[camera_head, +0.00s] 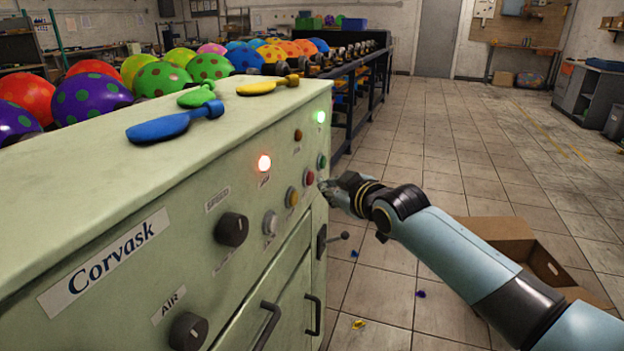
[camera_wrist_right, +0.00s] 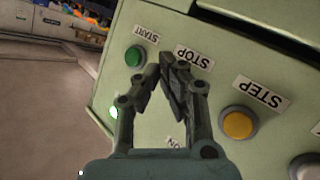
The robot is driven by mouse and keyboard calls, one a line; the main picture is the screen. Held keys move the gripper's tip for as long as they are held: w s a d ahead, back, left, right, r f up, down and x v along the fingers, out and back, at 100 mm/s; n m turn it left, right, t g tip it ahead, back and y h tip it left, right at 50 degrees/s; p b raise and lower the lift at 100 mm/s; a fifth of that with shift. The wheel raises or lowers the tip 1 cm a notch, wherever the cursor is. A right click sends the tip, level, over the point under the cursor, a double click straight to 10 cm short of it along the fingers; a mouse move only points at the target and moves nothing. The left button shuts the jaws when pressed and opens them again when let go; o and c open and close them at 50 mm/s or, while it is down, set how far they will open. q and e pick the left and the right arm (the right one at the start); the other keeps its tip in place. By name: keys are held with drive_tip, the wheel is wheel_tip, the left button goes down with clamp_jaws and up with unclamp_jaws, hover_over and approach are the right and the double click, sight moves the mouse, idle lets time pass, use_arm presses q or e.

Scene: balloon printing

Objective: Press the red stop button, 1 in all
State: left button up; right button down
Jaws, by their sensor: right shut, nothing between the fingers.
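The red stop button (camera_head: 308,177) sits on the front panel of the pale green Corvask machine (camera_head: 160,260), between a green button (camera_head: 321,161) and a yellow button (camera_head: 291,197). My right gripper (camera_head: 324,186) is shut and empty, with its fingertips just off the panel close to the red button. In the right wrist view the shut fingers (camera_wrist_right: 172,62) lie just by the STOP label (camera_wrist_right: 194,57) and hide the red button. I cannot tell whether the tips touch it. My left gripper is not in view.
A red lamp (camera_head: 264,162) and a green lamp (camera_head: 320,116) are lit. In the right wrist view the green START button (camera_wrist_right: 135,56) and yellow STEP button (camera_wrist_right: 238,124) flank the fingers. A cardboard box (camera_head: 500,240) stands on the floor.

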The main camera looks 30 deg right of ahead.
drive_tip(key=shift+a, duration=0.1)
drive_tip(key=shift+w+a, duration=0.2)
drive_tip(key=shift+w, duration=0.1)
drive_tip(key=shift+w+a, duration=0.4)
drive_tip(key=shift+w, duration=0.05)
idle(0.9)
drive_tip(key=shift+s+d, duration=0.1)
drive_tip(key=shift+s+d+p, duration=0.55)
drive_tip(key=shift+s+p, duration=0.05)
drive_tip(key=shift+s, duration=0.05)
drive_tip(key=s+d+p, duration=0.2)
drive_tip(key=s+d, duration=0.1)
drive_tip(key=s, duration=0.1)
drive_tip(key=shift+d, duration=0.15)
idle(0.4)
